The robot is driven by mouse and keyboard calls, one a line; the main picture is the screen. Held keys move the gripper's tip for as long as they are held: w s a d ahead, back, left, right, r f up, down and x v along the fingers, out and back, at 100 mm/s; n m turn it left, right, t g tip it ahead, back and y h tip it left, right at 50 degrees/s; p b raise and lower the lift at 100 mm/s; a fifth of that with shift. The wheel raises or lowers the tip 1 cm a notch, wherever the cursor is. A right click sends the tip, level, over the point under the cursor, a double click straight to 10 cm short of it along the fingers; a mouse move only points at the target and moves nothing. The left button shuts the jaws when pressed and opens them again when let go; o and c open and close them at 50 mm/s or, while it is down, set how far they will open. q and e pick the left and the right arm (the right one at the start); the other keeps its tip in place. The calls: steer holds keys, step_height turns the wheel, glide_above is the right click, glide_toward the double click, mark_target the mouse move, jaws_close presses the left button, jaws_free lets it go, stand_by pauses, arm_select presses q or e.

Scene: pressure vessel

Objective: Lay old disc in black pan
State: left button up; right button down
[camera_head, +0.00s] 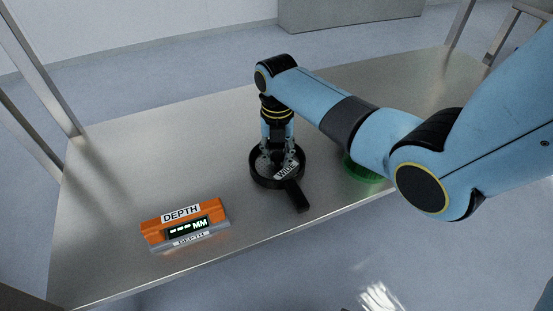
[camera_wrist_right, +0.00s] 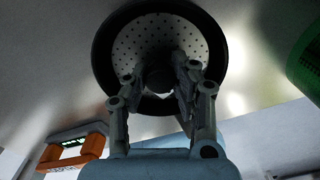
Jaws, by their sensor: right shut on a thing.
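The black pan (camera_head: 300,196) stands on the metal table, its handle pointing to the front right. A label reading "WIDE" shows at its front right. My right gripper (camera_head: 278,160) points down into the pan. In the right wrist view, a pale disc with many small holes (camera_wrist_right: 135,45) appears inside the pan's black rim (camera_wrist_right: 103,62). My right gripper (camera_wrist_right: 160,80) is shut on a dark knob at the disc's middle. I cannot tell whether the disc touches the pan's floor. My left gripper is not in view.
An orange depth gauge (camera_head: 157,210) marked "DEPTH" lies front left, its screen showing dashes and "MM". A green round thing (camera_head: 362,173) stands right of the pan, partly hidden by my right arm. The table's left and back areas are clear. Its front edge is near the pan handle.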

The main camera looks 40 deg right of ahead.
steer(key=shift+f, duration=0.3)
steer(key=shift+r, duration=0.2)
steer(key=shift+f, duration=0.2)
steer(key=c, duration=1.1)
jaws_free()
